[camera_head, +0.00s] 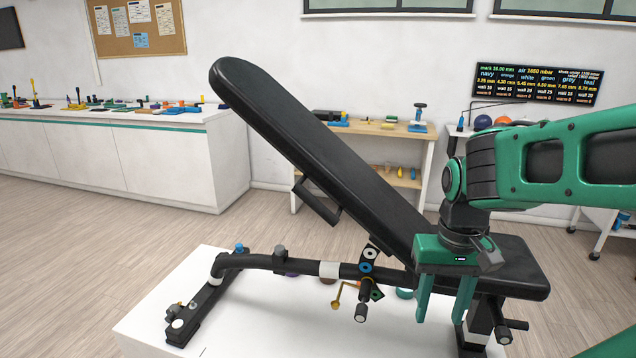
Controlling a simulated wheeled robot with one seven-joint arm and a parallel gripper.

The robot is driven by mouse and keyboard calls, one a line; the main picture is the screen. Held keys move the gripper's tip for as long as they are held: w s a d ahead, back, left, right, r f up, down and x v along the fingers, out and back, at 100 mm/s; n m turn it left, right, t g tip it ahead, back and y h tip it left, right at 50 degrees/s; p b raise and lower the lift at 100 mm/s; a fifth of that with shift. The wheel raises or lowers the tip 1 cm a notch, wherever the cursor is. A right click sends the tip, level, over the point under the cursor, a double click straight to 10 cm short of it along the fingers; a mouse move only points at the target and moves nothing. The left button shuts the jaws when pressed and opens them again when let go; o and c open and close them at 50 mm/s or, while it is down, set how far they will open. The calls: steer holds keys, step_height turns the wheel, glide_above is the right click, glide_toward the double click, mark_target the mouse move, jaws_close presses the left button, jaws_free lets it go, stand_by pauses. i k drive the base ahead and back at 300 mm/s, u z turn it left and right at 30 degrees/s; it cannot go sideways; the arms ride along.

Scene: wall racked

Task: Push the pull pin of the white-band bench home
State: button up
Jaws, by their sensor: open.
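The bench has a tilted black backrest (320,155), a short seat (520,270) and a black frame with a white band (329,270) around its tube. Below the backrest, a black knob with a pale end (361,312) sticks out from the bracket by the blue and white rings; it looks like a pull pin, but how far it is out I cannot tell. Similar dark knobs (504,335) show under the seat. My green gripper (443,312) points down in front of the seat, right of the bracket knob. Its two fingers are apart with nothing between them.
The bench stands on a white platform (250,330). A brass-coloured lever (340,295) hangs near the bracket knob. A blue knob (239,247) and a grey knob (280,251) sit on the frame. A white counter (110,150) and wooden shelf table (375,128) stand behind. Floor at left is clear.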

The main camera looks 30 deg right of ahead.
mark_target(360, 313)
steer(key=u, duration=0.25)
steer(key=k, duration=1.3)
steer(key=z, duration=0.45)
steer(key=i, duration=1.05)
